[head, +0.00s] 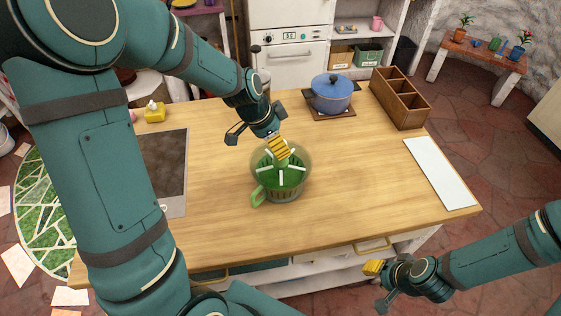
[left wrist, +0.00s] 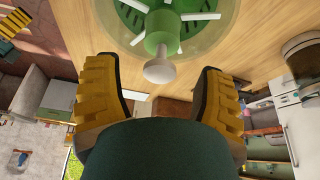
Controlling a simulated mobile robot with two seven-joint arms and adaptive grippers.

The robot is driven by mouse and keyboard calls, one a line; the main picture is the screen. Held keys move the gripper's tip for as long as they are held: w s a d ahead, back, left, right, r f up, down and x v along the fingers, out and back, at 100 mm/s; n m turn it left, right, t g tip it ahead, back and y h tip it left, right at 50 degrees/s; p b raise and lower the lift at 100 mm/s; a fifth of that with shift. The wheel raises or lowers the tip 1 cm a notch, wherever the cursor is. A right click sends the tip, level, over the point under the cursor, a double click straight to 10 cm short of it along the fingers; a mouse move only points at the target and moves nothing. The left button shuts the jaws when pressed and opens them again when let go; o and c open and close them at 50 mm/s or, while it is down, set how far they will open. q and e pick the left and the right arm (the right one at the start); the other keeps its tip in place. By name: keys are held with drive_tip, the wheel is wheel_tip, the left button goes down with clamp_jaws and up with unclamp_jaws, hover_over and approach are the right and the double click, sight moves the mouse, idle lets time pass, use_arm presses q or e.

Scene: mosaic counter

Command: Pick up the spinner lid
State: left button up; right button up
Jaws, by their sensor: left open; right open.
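The spinner lid (head: 267,178) is a clear dome with a green and white centre. It sits on the green spinner bowl (head: 285,195), which has a green handle and stands on the wooden counter. In the left wrist view the lid (left wrist: 190,45) shows at the top, with a pale round knob (left wrist: 160,70) on a green stem. My left gripper (head: 279,148) is over the lid, and its yellow pads hide part of it. In the left wrist view the left gripper (left wrist: 163,90) is open, with the knob between its fingers, a gap on both sides. My right gripper (head: 375,280) is open and empty, in front of the counter.
A blue pot (head: 332,93) stands on a trivet at the back. A wooden divided box (head: 399,97) and a white board (head: 440,172) are at the right. A dark cooktop (head: 165,170) is at the left. The counter (head: 350,190) around the spinner is clear.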

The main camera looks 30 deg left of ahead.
use_arm(q)
drive_tip(key=shift+x, duration=1.05)
clamp_jaws()
